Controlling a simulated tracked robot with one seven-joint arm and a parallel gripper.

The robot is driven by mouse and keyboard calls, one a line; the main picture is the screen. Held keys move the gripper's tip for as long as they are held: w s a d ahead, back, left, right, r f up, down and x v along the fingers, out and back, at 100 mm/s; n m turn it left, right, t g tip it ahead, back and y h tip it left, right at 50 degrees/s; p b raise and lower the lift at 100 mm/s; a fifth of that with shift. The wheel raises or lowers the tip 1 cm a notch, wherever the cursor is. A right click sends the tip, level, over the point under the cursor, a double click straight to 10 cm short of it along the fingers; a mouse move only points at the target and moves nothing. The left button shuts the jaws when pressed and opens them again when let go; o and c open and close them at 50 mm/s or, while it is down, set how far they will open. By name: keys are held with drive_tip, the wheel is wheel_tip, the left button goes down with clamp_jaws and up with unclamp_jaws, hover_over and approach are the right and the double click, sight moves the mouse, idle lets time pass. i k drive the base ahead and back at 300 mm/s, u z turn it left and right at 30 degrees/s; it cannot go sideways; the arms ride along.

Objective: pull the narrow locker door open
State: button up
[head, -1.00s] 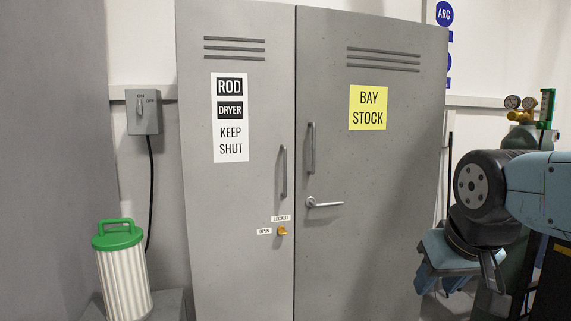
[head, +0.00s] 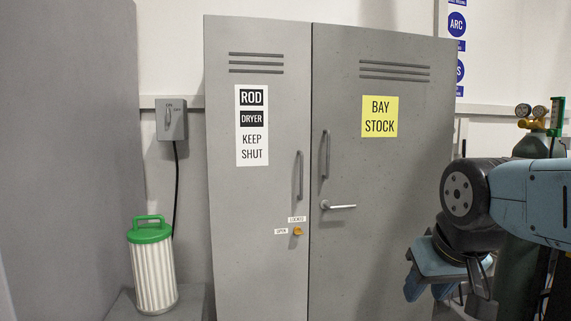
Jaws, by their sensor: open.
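The narrow locker door (head: 262,220) is the left leaf of a grey locker, with a black and white "ROD DRYER KEEP SHUT" sign. It looks shut. Its vertical bar handle (head: 299,177) is near its right edge. Below the handle is a small orange latch knob (head: 297,231) with "LOCKED" and "OPEN" labels; I cannot tell which label it is set to. My gripper (head: 445,285) is at the lower right, open, pointing down and partly hidden. It is well to the right of the handle and touches nothing I can see.
The wide "BAY STOCK" door (head: 400,180) is shut beside it, with its own bar handle and a lever (head: 337,206). A white canister with a green lid (head: 152,270) stands at the left on a grey block. A gas cylinder (head: 520,250) stands behind my arm.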

sight(258, 70)
drive_tip(key=u, duration=0.15)
drive_tip(key=i, duration=0.85)
drive_tip(key=z, duration=0.3)
